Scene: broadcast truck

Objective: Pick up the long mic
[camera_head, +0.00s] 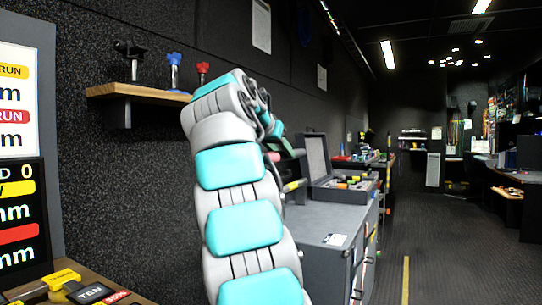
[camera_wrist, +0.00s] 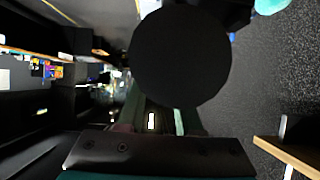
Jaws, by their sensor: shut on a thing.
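In the wrist view a large black round end, which looks like the long mic (camera_wrist: 180,57) seen end-on, fills the upper middle. It hides most of my fingertips and much of the view behind it. My gripper (camera_head: 273,128) is shut on it. In the head view my gripper is partly hidden behind my own wrist, beside the wall shelf and above the grey cabinet. The mic cannot be made out clearly there.
A wooden wall shelf (camera_head: 140,92) holds a black, a blue and a red clamp-like stand, close left of my wrist. A grey cabinet (camera_head: 330,232) with an open case (camera_head: 345,190) stands to the right. The aisle floor (camera_head: 440,240) is clear.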

